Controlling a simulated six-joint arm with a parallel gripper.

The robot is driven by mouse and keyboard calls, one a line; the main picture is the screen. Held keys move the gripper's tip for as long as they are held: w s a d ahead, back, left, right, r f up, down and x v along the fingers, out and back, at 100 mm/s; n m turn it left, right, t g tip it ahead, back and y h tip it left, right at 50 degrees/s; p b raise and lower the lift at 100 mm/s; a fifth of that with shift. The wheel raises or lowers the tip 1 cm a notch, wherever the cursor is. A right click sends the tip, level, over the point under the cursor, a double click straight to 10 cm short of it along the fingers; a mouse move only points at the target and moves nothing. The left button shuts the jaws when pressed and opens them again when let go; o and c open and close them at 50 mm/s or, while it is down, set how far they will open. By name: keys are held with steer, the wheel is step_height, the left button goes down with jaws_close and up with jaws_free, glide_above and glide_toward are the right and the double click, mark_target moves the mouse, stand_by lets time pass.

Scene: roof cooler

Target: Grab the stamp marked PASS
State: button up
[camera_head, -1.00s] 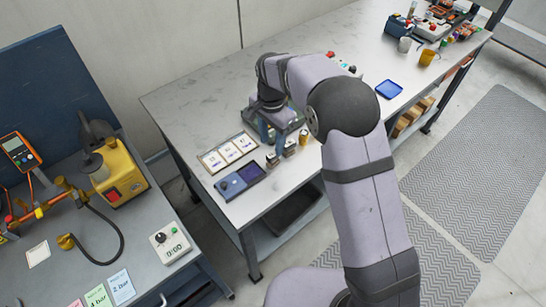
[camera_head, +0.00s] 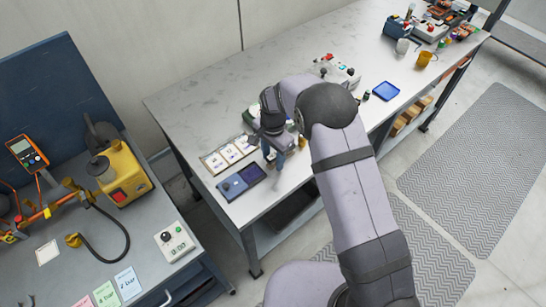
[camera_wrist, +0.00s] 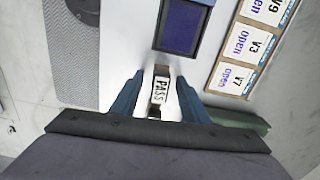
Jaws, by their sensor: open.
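The stamp marked PASS (camera_wrist: 160,91) shows in the wrist view, with its label between the two blue fingers of my gripper (camera_wrist: 161,98). The fingers are open, with a gap on either side of the stamp. In the head view my gripper (camera_head: 274,161) points down at the near edge of the table, just right of the ink pad. The stamp is hidden or too small to make out there. The dark blue ink pad (camera_wrist: 181,27) in its case lies beyond the stamp; it also shows in the head view (camera_head: 251,174).
Cards reading "open" (camera_wrist: 246,48) lie in a wooden frame right of the ink pad. A green object (camera_wrist: 240,121) is close beside the right finger. A control box with buttons (camera_head: 335,70) and a blue tray (camera_head: 386,91) stand farther along the table (camera_head: 215,100).

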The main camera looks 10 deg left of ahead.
steer(key=shift+f, duration=0.1)
jaws_close()
